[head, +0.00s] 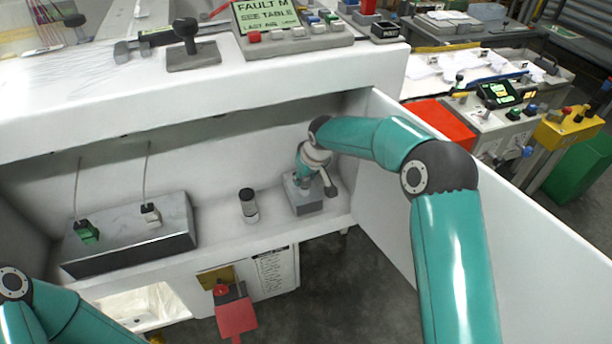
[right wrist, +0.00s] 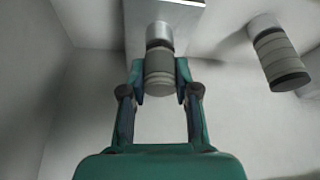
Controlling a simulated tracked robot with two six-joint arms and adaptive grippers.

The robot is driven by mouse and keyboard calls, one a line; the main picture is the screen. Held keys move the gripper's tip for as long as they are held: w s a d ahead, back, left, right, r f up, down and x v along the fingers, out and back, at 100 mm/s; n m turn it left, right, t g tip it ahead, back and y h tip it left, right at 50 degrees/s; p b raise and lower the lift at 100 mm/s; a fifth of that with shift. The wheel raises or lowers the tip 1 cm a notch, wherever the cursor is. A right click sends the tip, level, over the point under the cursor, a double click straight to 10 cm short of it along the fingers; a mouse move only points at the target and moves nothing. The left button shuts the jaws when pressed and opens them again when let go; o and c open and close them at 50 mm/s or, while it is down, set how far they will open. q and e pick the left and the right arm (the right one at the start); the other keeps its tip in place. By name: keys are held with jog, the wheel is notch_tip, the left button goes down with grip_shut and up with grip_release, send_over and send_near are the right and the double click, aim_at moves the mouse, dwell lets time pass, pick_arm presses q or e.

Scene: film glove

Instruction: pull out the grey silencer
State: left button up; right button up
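The grey silencer (right wrist: 160,76) is a short banded cylinder on a metal collar in a grey block (head: 306,199). In the right wrist view it sits between the two fingers of my right gripper (right wrist: 160,80), which lie against its sides. It still stands in its collar. In the head view my right gripper (head: 303,177) reaches down over the block and hides the silencer. A second banded cylinder with a dark end (right wrist: 278,58) stands apart; in the head view it is the black-topped cylinder (head: 249,205). Only part of my left arm shows at bottom left; its gripper is out of view.
A long grey box (head: 135,243) with green and white fittings and thin tubes stands left on the shelf. The white worktop (head: 75,115) overhangs the recess, and a white panel (head: 480,215) bounds it on the right. A red tag (head: 235,318) hangs below.

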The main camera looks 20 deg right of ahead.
grip_shut()
jog(key=shift+w+r, duration=0.1)
jog(key=shift+r, duration=0.4)
jog(key=shift+r+p, duration=0.1)
jog(key=shift+p, duration=0.2)
jog(key=shift+r+p, duration=1)
jog(key=shift+r, duration=0.65)
